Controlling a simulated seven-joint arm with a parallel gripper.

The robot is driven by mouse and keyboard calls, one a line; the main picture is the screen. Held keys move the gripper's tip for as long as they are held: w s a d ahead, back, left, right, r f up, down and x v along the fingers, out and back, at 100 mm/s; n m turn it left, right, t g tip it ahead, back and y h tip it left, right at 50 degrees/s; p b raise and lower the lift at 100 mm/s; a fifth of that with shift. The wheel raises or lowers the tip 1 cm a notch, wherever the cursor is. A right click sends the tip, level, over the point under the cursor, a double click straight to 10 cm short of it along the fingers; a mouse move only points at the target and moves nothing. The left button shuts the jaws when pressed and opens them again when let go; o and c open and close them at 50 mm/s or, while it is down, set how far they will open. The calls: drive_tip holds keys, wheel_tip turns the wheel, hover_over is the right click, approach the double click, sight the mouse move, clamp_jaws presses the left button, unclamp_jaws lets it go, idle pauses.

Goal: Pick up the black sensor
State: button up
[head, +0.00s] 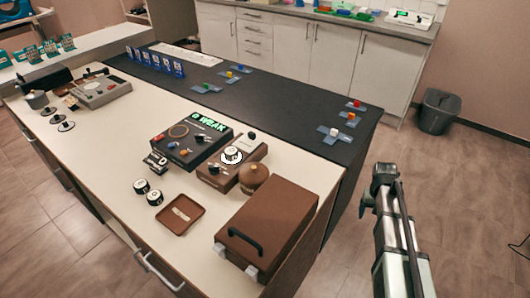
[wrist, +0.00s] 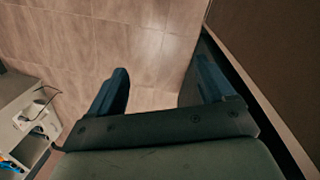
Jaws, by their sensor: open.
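My gripper (head: 384,172) is off the right side of the table, beyond the dark counter section and over the floor. In the wrist view its two fingers (wrist: 160,84) are spread apart with only floor showing between them. I cannot tell for sure which thing is the black sensor. A small black block with a light label (head: 156,161) lies in front of the black device (head: 192,140) with a green "WEAK" display. Two small black round pieces with white tops (head: 148,192) stand left of the brown tray. My gripper is far from all of these.
A brown case (head: 268,228) with a black handle stands at the table's near right, closest to my gripper. A brown tray (head: 180,214), a brown round object (head: 253,176) and a brown dial box (head: 230,163) stand nearby. A dark bin (head: 437,110) stands on the floor.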

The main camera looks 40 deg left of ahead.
drive_tip(key=w+a+r+n+t, duration=0.1)
drive_tip(key=w+a+r, duration=0.2)
drive_tip(key=a+r, duration=0.45)
drive_tip(key=w+a+r+t, duration=0.1)
drive_tip(key=w+a+r, duration=0.3)
drive_tip(key=r, duration=0.7)
wheel_tip(320, 180, up, 15)
drive_tip(key=n+g+y, duration=0.2)
drive_tip(key=n+y, duration=0.1)
drive_tip(key=n, duration=1.2)
hover_over(231, 150)
drive_tip(key=d, duration=0.2)
drive_tip(key=f, duration=0.4)
drive_tip(key=a+f, duration=0.1)
drive_tip(key=f, duration=0.7)
drive_tip(key=shift+s+a+f, duration=0.1)
drive_tip(key=shift+a+f, duration=0.2)
drive_tip(key=shift+a, duration=0.05)
drive_tip(key=c, duration=1.3)
